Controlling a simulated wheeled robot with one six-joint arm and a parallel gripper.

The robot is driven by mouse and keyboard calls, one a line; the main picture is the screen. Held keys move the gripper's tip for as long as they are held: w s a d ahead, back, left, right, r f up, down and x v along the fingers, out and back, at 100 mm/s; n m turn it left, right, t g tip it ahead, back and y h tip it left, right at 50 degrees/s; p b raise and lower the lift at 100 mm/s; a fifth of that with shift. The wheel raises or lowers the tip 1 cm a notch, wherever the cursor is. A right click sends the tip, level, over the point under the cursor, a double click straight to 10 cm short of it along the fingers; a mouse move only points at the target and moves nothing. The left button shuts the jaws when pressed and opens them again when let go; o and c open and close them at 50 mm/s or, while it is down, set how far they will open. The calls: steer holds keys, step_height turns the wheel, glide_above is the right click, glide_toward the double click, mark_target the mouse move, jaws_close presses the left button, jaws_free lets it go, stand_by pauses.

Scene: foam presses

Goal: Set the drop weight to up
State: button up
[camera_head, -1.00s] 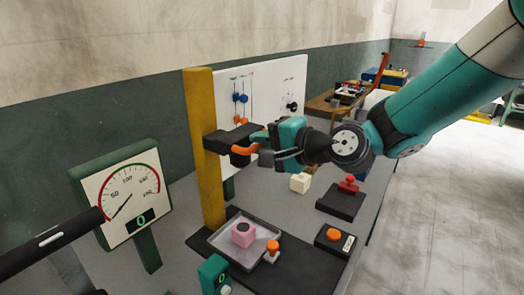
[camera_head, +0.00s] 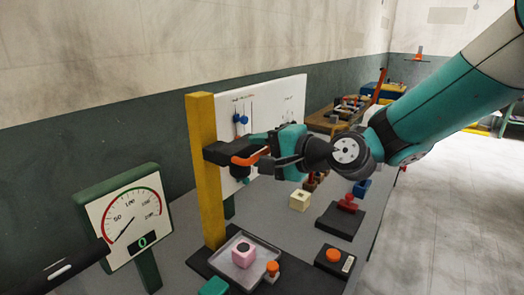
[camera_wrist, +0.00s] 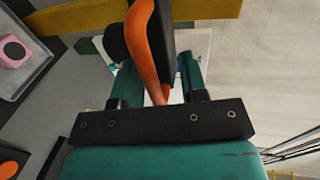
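The drop weight is a black block (camera_head: 222,153) on the yellow upright post (camera_head: 207,195), a little above the post's middle. Its curved orange handle (camera_head: 247,160) sticks out toward my gripper (camera_head: 268,156). My gripper is at the handle's outer end and looks shut on it. In the wrist view the orange handle (camera_wrist: 146,45) runs down between the teal fingers (camera_wrist: 160,85), and its lower end is hidden behind the black crossbar. How tightly the fingers press on the handle is hard to see.
Below the post, a grey tray (camera_head: 225,262) holds a pink block (camera_head: 242,251). A gauge (camera_head: 128,218) stands left. A white panel with blue knobs (camera_head: 241,119) is behind. An orange button (camera_head: 333,255), a red-knobbed base (camera_head: 340,221) and a cream block (camera_head: 300,200) lie to the right.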

steer(key=shift+f, duration=0.1)
steer(key=shift+s+d+b, duration=0.3)
steer(key=shift+d, duration=0.2)
steer(key=b+v, duration=0.4)
steer(key=v, duration=1.2)
steer(key=shift+s+d, duration=0.1)
steer(key=shift+s, duration=0.05)
steer(key=s+f+n+g+h, duration=0.4)
steer(key=s+f+n, duration=0.1)
steer(key=s+n, duration=0.2)
steer(key=s+f+n+g+h, duration=0.4)
steer(key=s+f+n+g, duration=0.1)
steer(key=s, duration=0.5)
steer(key=shift+s+d+f+n, duration=0.35)
steer(key=shift+f+n, duration=0.45)
steer(key=shift+n, duration=0.4)
